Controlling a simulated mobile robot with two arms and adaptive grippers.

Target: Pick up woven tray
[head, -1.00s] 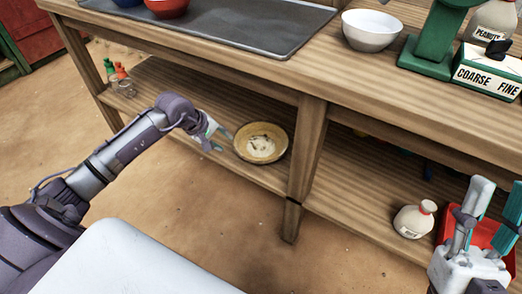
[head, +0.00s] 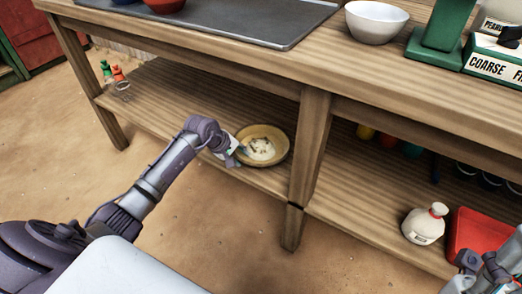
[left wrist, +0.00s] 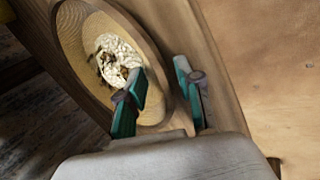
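The woven tray (head: 284,147) is a round, shallow, tan bowl shape with pale, dark-flecked contents. It sits on the lower shelf, left of the middle leg. My left gripper (head: 240,151) is at the tray's near left edge. In the left wrist view the gripper (left wrist: 160,78) is open. One teal finger overlaps the inside of the tray (left wrist: 75,42) and the other lies outside its rim. The rim appears between the fingers; I cannot tell whether they touch it. My right gripper (head: 488,268) is partly cut off at the lower right, its opening unclear.
The wooden table's middle leg (head: 304,165) stands just right of the tray. A cream jar (head: 424,225) and a red bin (head: 475,232) are on the right part of the shelf. Small red- and green-topped bottles (head: 118,74) stand at the far left. The shelf left of the tray is clear.

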